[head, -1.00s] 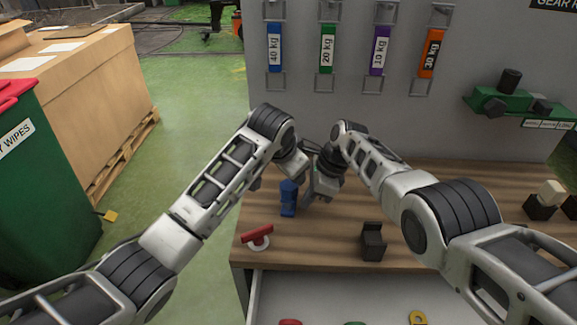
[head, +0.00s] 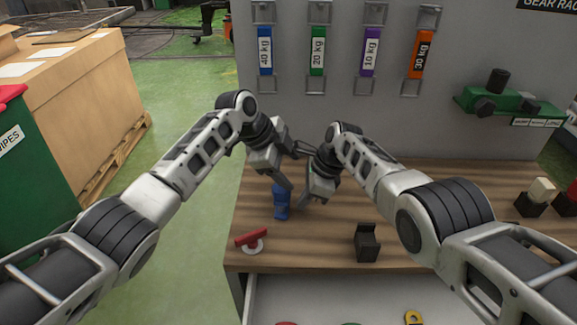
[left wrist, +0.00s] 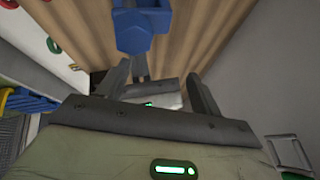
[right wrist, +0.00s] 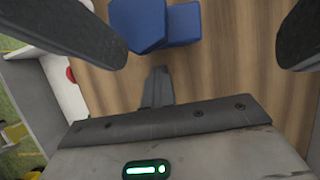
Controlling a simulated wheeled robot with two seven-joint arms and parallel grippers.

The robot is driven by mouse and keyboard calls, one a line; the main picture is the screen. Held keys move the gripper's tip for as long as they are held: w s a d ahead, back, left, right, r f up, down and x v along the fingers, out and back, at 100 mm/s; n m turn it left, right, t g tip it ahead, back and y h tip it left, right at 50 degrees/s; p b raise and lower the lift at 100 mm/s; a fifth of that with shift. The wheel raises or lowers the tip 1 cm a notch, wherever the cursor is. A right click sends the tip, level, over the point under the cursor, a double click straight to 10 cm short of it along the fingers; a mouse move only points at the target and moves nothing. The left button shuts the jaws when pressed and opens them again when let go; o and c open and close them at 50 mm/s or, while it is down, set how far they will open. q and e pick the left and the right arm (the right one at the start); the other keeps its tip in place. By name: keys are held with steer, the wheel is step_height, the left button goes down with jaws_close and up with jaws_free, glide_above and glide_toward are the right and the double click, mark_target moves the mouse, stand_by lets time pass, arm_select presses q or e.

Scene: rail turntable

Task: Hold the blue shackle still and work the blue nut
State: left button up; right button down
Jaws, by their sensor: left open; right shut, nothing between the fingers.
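The blue shackle (head: 281,212) stands on the wooden workbench, left of its middle. A faceted blue part, seemingly the blue nut (left wrist: 132,38), shows at the top of the left wrist view and in the right wrist view (right wrist: 137,25). My left gripper (head: 299,168) is open and empty just above and right of the shackle; one finger overlaps the shackle's top in the head view, and contact cannot be told. My right gripper (head: 303,203) is shut and empty, its fingertips pointing down-left beside the shackle. Its closed fingers (right wrist: 157,85) show below the blue parts.
A red-handled part on a white ring (head: 251,241) lies at the bench's front left. A black block (head: 367,243) stands in front of my right arm. Coloured weight tags hang on the back panel (head: 343,110). The workbench (head: 315,245) is bare between the red part and black block.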

arm_select(q)
steer(key=shift+s+d+f, duration=0.2)
steer(key=shift+d+f, duration=0.05)
